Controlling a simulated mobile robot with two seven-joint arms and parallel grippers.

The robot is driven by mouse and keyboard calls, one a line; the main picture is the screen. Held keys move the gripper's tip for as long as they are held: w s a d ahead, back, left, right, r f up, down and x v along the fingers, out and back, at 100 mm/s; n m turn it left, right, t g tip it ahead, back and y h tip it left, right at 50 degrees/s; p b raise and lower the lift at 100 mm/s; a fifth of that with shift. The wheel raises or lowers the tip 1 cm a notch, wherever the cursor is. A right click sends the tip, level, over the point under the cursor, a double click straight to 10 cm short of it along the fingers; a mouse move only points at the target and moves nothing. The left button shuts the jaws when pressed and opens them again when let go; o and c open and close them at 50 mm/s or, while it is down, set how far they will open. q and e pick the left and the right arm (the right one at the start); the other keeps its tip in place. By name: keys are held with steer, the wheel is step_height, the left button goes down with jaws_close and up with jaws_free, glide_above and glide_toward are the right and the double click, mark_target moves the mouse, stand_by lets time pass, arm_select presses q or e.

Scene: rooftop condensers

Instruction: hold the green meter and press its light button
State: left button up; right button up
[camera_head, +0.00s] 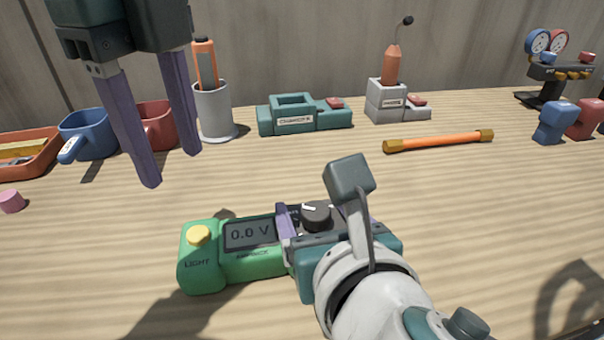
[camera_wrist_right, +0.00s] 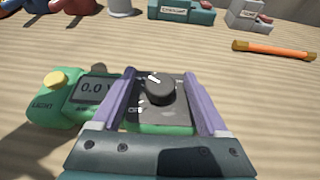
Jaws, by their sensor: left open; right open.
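The green meter (camera_head: 259,262) lies flat on the wooden table, its screen reading 0.0 V. Its yellow light button (camera_head: 198,236) is at its left end, above the word LIGHT; the button also shows in the right wrist view (camera_wrist_right: 55,81). My right gripper (camera_wrist_right: 165,80) is open, its purple fingers on both sides of the meter's black dial (camera_wrist_right: 159,90). Whether the fingers touch the meter I cannot tell. My left gripper (camera_head: 172,168) is open and empty, in the air above and behind the button. The meter's right end is mostly hidden by my right arm in the head view.
Behind stand a blue mug (camera_head: 88,134), a red mug (camera_head: 157,125), a grey cup (camera_head: 214,112), a teal charger (camera_head: 304,114) and a grey holder (camera_head: 387,101). An orange tube (camera_head: 438,141) lies at right. A pink piece (camera_head: 11,201) is at left. Table front-left is clear.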

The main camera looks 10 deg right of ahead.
steer(key=shift+c, duration=0.4)
jaws_close()
stand_by(0.4)
arm_select(q)
jaws_close()
stand_by(1.6)
